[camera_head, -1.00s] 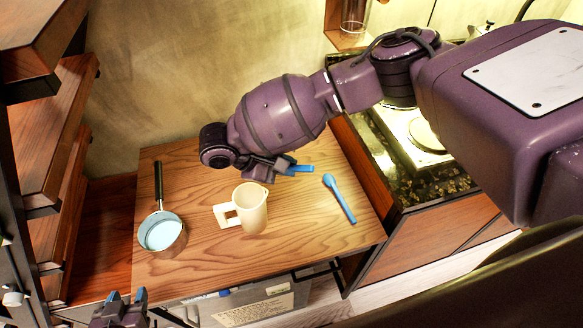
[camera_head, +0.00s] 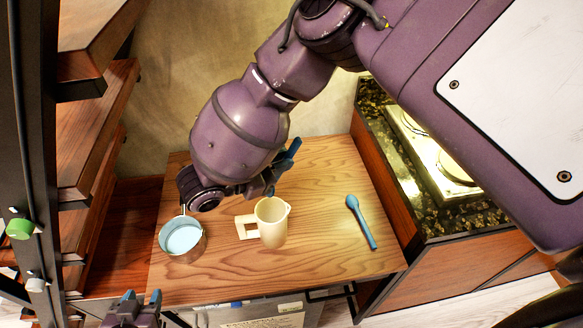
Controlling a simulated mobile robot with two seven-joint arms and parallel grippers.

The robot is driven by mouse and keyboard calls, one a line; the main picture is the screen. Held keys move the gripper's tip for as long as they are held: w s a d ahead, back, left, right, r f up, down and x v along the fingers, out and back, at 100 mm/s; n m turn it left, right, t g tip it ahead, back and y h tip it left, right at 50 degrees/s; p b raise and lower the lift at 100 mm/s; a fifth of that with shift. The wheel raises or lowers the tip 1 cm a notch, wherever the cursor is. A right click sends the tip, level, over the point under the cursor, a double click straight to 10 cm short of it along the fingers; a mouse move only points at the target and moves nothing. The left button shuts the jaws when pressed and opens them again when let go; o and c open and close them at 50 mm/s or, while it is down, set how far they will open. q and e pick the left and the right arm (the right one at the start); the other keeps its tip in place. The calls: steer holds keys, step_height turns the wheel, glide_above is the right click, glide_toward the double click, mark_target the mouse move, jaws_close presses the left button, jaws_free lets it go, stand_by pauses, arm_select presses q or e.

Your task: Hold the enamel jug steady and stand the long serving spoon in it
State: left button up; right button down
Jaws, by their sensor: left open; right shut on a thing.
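The cream enamel jug (camera_head: 271,226) stands upright on the wooden table, its handle to the left. The long blue serving spoon (camera_head: 361,222) lies on the table to the right of the jug, bowl end toward the back. My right gripper (camera_head: 282,168) is just behind and above the jug's rim in the picture. My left gripper (camera_head: 142,298) is open and empty at the lower left, outside the table's front left corner.
A saucepan (camera_head: 181,258) with a pale blue inside stands at the table's left; my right wrist hides most of its handle. A stove (camera_head: 440,165) stands at the right. The table (camera_head: 330,265) is clear around the spoon.

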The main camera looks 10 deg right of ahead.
steer(key=a+r+n+t+y, duration=0.1)
steer(key=a+r+n+t, duration=0.3)
steer(key=r+n+t, duration=0.1)
steer(key=n+t, duration=0.1)
steer(key=n, duration=0.1)
steer(key=shift+w+n+y, duration=0.3)
steer(key=shift+n, duration=0.1)
arm_select(q)
steer(key=shift+o, duration=0.4)
steer(key=shift+w, duration=0.1)
arm_select(e)
steer(key=shift+a, duration=0.1)
